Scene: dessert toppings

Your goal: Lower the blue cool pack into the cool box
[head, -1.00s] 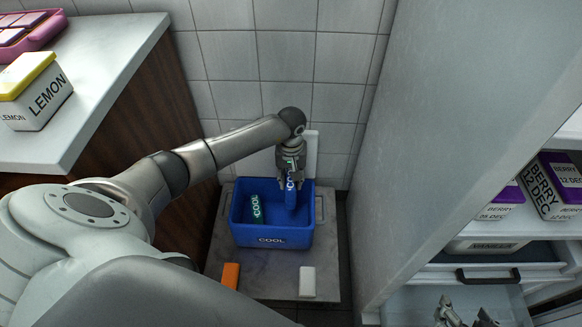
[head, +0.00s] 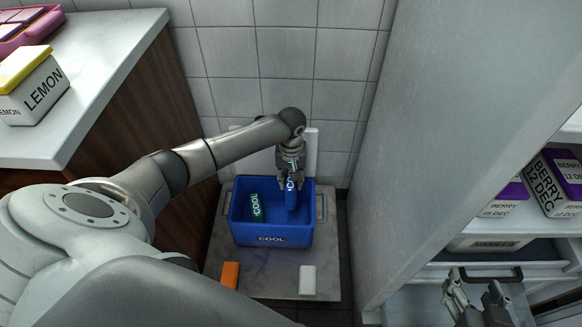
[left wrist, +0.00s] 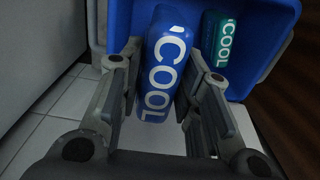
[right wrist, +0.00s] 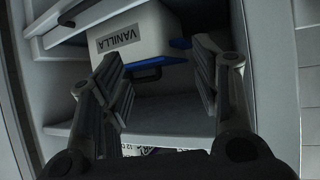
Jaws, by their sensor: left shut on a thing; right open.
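The blue cool pack (head: 291,199), lettered COOL, is upright between the fingers of my left gripper (head: 290,180), which is shut on it. The pack's lower part is inside the blue cool box (head: 271,240), at its right side; I cannot tell if it touches the floor of the box. In the left wrist view the pack (left wrist: 162,75) shows between the fingers (left wrist: 160,105). A green cool pack (head: 257,207) leans in the left part of the box. My right gripper (head: 478,297) is open and empty at the lower right; it faces a drawer in the right wrist view (right wrist: 165,95).
The box stands on a grey slab (head: 256,284) with an orange block (head: 230,275) and a white block (head: 307,280) in front. A tall grey panel (head: 430,130) rises on the right. A white VANILLA tub (right wrist: 135,40) sits in the drawer. A LEMON tub (head: 35,90) is on the counter.

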